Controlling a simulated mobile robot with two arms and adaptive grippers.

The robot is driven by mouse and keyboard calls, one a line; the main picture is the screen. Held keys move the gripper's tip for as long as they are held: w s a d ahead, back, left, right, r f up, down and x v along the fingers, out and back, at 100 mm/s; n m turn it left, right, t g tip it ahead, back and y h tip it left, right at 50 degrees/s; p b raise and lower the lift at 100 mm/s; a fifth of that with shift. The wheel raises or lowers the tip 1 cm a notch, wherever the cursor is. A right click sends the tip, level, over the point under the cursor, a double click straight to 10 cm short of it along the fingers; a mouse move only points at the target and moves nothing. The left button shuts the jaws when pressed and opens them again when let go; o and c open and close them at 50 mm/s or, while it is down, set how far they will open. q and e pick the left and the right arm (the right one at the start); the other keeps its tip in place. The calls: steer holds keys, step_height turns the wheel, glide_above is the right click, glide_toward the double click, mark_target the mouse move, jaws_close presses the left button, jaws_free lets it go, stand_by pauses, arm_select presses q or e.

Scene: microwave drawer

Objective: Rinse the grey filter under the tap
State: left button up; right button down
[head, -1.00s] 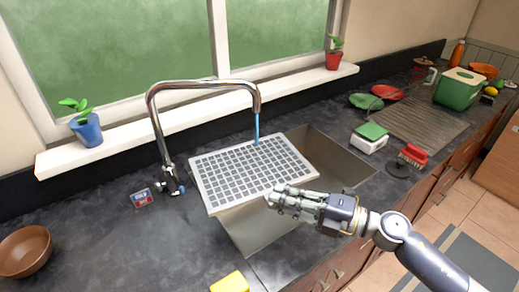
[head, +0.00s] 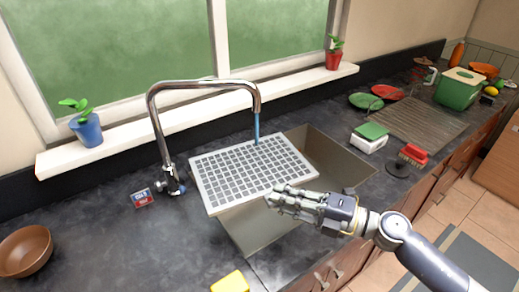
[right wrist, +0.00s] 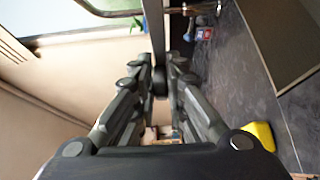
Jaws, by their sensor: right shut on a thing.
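The grey filter (head: 250,172) is a flat panel with a light frame and a grid of darker squares. It is tilted a little over the sink (head: 325,160). My right gripper (head: 278,198) is shut on its near edge. In the right wrist view the fingers (right wrist: 158,75) close around a thin panel seen edge-on. The chrome tap (head: 207,85) arches over the filter, and a thin blue stream of water (head: 257,125) falls from its spout onto the filter's far part. The filter hides much of the sink. My left gripper is not in view.
A brown bowl (head: 25,250) and a yellow block (head: 230,283) are on the counter at the left and front. A white and green box (head: 369,138) and a red brush (head: 413,154) are right of the sink. The counter left of the tap is mostly clear.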

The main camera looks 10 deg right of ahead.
arm_select(q)
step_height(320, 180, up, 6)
steer(key=p, duration=0.5)
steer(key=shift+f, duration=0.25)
arm_select(e)
steer(key=s+a+r, duration=0.2)
steer(key=s+r, duration=0.2)
steer(key=shift+s+a, duration=0.15)
steer(key=shift+a, duration=0.05)
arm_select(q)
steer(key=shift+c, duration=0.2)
